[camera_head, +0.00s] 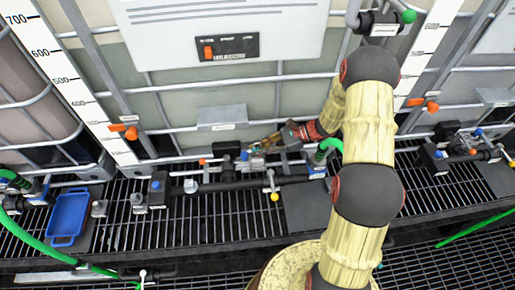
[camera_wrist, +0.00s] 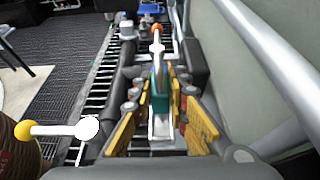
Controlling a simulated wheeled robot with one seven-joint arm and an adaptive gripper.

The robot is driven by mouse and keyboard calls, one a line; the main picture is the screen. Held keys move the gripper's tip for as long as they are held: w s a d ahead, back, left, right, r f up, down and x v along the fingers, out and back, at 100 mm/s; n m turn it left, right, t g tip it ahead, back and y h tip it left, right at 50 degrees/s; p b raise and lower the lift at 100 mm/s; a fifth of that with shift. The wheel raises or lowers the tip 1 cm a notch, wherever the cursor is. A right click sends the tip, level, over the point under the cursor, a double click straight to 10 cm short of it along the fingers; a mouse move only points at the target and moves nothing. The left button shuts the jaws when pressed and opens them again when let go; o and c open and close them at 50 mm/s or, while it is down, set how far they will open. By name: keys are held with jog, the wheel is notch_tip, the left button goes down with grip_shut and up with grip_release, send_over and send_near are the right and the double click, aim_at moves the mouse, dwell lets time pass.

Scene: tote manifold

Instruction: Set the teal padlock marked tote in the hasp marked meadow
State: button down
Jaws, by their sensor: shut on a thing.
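My gripper (camera_head: 264,146) reaches left from the arm, low in front of the caged tank, just above the pipe run. In the wrist view its yellow-padded fingers (camera_wrist: 161,112) are closed on the teal padlock (camera_wrist: 161,103). The padlock shows as a narrow teal block with a pale metal face below it in the picture. Its mark cannot be read. In the head view the padlock is too small to make out clearly at the fingertips. No hasp or meadow mark can be read in either view.
The black pipe run (camera_head: 240,184) crosses the grating, with a yellow-knobbed valve (camera_head: 274,197) below the gripper. A blue tray (camera_head: 68,216) lies at left.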

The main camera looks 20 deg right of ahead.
aim_at(257, 163)
jog(key=shift+f+b, duration=1.85)
jog(key=shift+f, duration=1.45)
jog(key=shift+s+f+b, duration=0.3)
jog(key=shift+s+f, duration=0.15)
jog(key=shift+f, duration=0.25)
jog(key=c, duration=1.7)
grip_release()
jog(key=shift+a, duration=0.1)
jog(key=shift+o, duration=0.2)
jog(key=shift+f, duration=0.1)
jog(key=w+r+v, duration=0.1)
jog(key=v, duration=1.1)
jog(key=shift+r, duration=0.3)
jog(key=shift+r, duration=0.1)
